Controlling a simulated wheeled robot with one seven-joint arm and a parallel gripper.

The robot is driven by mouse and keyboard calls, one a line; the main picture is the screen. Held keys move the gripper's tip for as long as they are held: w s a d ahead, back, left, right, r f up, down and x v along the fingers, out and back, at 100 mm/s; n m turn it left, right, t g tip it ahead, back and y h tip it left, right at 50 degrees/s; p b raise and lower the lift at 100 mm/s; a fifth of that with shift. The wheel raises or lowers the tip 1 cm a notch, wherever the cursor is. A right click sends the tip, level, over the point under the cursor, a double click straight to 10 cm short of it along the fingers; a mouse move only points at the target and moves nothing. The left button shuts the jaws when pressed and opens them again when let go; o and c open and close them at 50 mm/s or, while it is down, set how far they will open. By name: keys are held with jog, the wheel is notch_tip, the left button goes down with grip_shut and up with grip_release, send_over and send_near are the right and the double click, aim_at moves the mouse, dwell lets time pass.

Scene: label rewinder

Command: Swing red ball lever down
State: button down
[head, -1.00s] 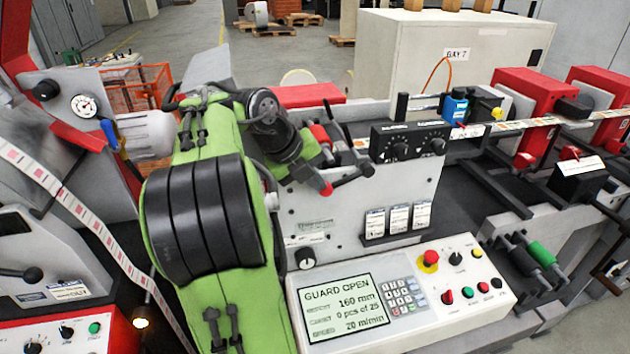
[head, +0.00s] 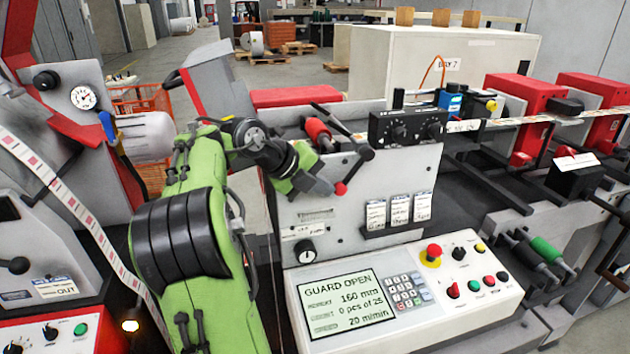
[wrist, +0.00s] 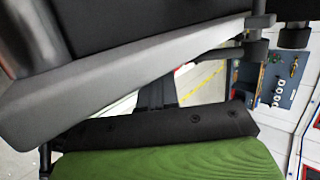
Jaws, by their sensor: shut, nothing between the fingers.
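The red ball (head: 341,188) sits at the lower left end of a short dark lever arm, which slopes up right to a black end (head: 366,153) in front of the grey machine panel. My gripper (head: 325,187) is shut and empty, just left of the red ball at about its height. Its tips look close to the ball; I cannot tell whether they touch. In the wrist view, large grey and black shapes and a green surface fill most of the picture, and the lever cannot be made out clearly.
A red-handled roller (head: 317,130) and a black two-knob box (head: 407,127) are above. A label web (head: 70,205) runs at left.

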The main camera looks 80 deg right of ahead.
jog(key=shift+s+d+f+b, duration=0.25)
jog(key=shift+s+f+b, duration=0.25)
jog(key=shift+f+b, duration=0.4)
jog(key=shift+s+d+f+b, duration=0.25)
jog(key=shift+s+f+b, duration=0.3)
jog(key=shift+b, duration=0.5)
jog(key=shift+w, duration=0.1)
notch_tip(320, 180, up, 10)
jog(key=p, duration=0.6)
